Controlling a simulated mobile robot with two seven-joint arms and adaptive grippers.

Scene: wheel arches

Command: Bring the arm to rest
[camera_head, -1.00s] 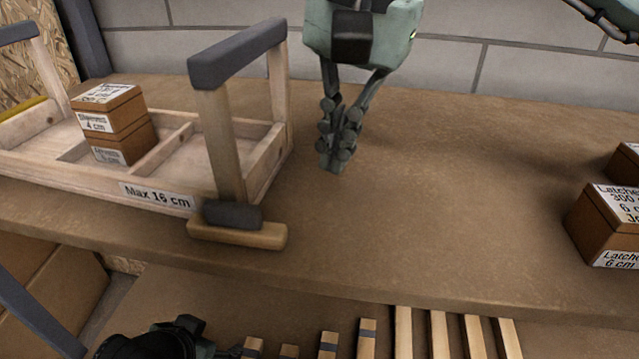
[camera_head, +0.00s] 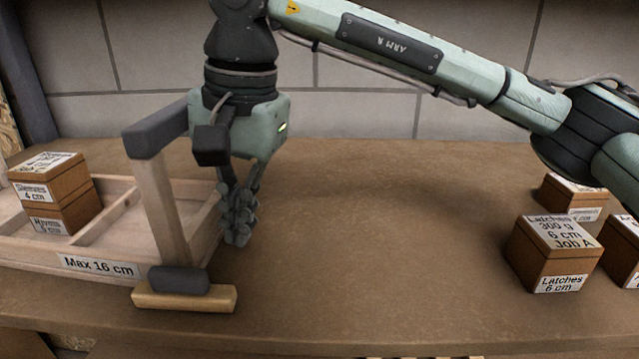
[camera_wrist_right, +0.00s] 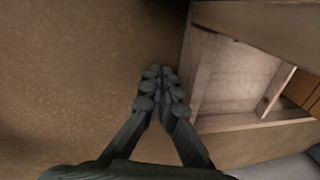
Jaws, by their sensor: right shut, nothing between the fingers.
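My right gripper (camera_head: 238,222) points down just right of the wooden tray's end, above the tabletop, shut and empty. In the right wrist view its fingers (camera_wrist_right: 162,90) meet with bare brown surface beyond them, and the tray (camera_wrist_right: 215,70) is beside them on the right. My right arm reaches in from the right of the head view. My left gripper is not in the current views.
The wooden tray (camera_head: 98,264), marked "Max 16 cm", has upright handle posts and holds two stacked brown boxes (camera_head: 55,192). The middle of the tabletop (camera_head: 390,230) is clear.

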